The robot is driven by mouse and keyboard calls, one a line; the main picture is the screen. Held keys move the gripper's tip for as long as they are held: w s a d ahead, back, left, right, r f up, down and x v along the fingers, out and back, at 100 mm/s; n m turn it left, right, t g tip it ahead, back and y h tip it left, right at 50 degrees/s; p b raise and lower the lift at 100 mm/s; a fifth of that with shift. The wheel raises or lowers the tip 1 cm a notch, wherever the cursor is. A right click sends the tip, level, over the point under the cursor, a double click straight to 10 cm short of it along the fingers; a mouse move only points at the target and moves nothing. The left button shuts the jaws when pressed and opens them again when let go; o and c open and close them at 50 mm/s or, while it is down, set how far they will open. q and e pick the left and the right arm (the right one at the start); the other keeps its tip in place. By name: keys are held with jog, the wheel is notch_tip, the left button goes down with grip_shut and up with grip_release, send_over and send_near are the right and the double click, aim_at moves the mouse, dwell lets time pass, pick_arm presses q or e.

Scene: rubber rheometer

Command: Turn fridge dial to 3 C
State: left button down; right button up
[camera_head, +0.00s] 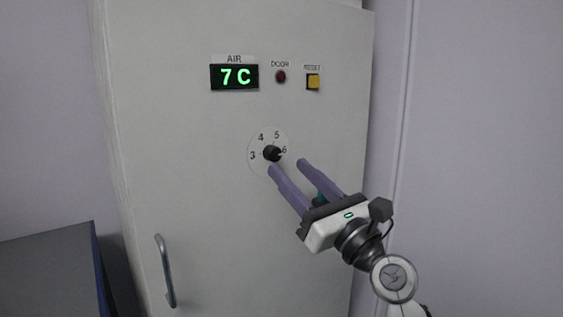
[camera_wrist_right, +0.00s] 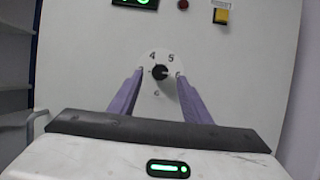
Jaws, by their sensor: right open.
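The fridge dial (camera_head: 257,166) is a pale round plate on the white door, marked 3, 4, 5 and 6. Its black knob (camera_head: 272,153) sits in the middle; a small light mark on it seems to face the 6. The green display (camera_head: 234,77) reads 7 C. My right gripper (camera_head: 287,167) is open, its two purple fingers pointing at the dial from the lower right. In the right wrist view the knob (camera_wrist_right: 159,72) shows between the fingertips (camera_wrist_right: 159,75), with no contact visible. My left gripper is not in view.
A red door lamp (camera_head: 280,76) and a yellow button (camera_head: 313,82) sit above the dial. A grey door handle (camera_head: 165,270) stands out at the lower left. A dark grey surface with a blue edge (camera_head: 50,265) is left of the fridge.

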aim_at(277, 155)
jog(key=shift+x, duration=2.35)
jog(key=shift+c, duration=0.2)
jog(key=shift+f, duration=0.1)
jog(key=c, duration=1)
